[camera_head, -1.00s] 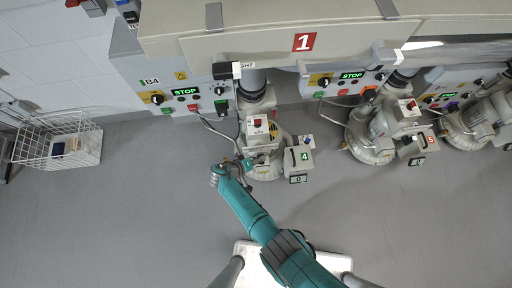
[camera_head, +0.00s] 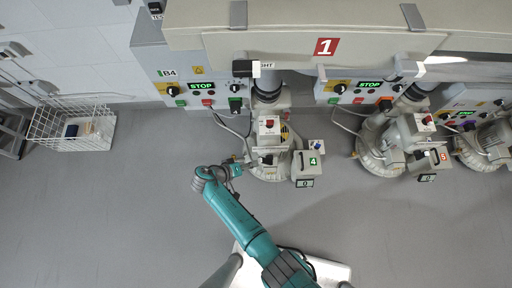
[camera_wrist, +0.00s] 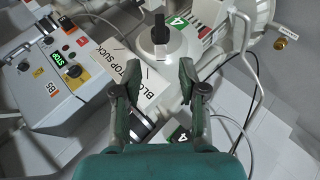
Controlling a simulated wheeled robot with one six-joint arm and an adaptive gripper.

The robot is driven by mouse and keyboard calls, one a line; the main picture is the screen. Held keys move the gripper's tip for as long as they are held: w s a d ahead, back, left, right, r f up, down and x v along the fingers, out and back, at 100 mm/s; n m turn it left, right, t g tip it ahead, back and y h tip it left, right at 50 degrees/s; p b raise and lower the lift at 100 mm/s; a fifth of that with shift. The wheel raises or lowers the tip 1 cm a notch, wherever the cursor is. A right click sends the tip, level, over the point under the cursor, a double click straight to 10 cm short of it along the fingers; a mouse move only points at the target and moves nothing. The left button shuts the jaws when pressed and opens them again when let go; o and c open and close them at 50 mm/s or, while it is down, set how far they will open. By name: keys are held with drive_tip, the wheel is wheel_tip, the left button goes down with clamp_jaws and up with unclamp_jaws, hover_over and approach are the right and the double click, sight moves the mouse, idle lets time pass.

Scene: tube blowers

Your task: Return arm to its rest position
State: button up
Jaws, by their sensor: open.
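My teal arm (camera_head: 240,217) reaches up from the bottom of the head view. My gripper (camera_head: 238,167) is at its end, just left of the blower marked 4 (camera_head: 270,170). In the wrist view my gripper (camera_wrist: 159,76) is open, its two dark fingers apart with nothing between them. Beyond the fingers is the blower's pale top with a black knob or lever (camera_wrist: 161,32) and a label partly reading "BLO" and "TOP SUCK" (camera_wrist: 125,82). In the head view I cannot tell the exact gap between fingers and blower.
Control panel B4 (camera_head: 205,85) with a lit STOP sign stands behind the blower. A second blower, marked 5 (camera_head: 385,145), stands to the right. A white wire basket (camera_head: 85,130) holding small items is at the left. Grey floor (camera_head: 120,210) left of my arm is clear.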

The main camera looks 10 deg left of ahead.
drive_tip(key=shift+v, duration=0.75)
drive_tip(key=s+d+f+g+y, duration=0.1)
drive_tip(key=s+d+f+y, duration=0.15)
drive_tip(key=d, duration=0.45)
drive_tip(key=s+d+f+y, duration=0.1)
drive_tip(key=d+f, duration=0.3)
drive_tip(key=d, duration=0.3)
drive_tip(key=s+d+r+y, duration=0.3)
drive_tip(key=s+d, duration=0.5)
drive_tip(key=s, duration=0.1)
drive_tip(key=s+d+r+m+t, duration=0.1)
drive_tip(key=s+d+r+t, duration=0.1)
drive_tip(key=r, duration=1)
drive_tip(key=s+d+r+m+t, duration=0.2)
drive_tip(key=s+r, duration=0.4)
drive_tip(key=r, duration=0.7)
drive_tip(key=s+d+r+m+t, duration=0.2)
drive_tip(key=s+d+r+t, duration=0.2)
drive_tip(key=r, duration=0.8)
drive_tip(key=shift+s+r+t, duration=0.4)
drive_tip(key=shift+t, duration=0.1)
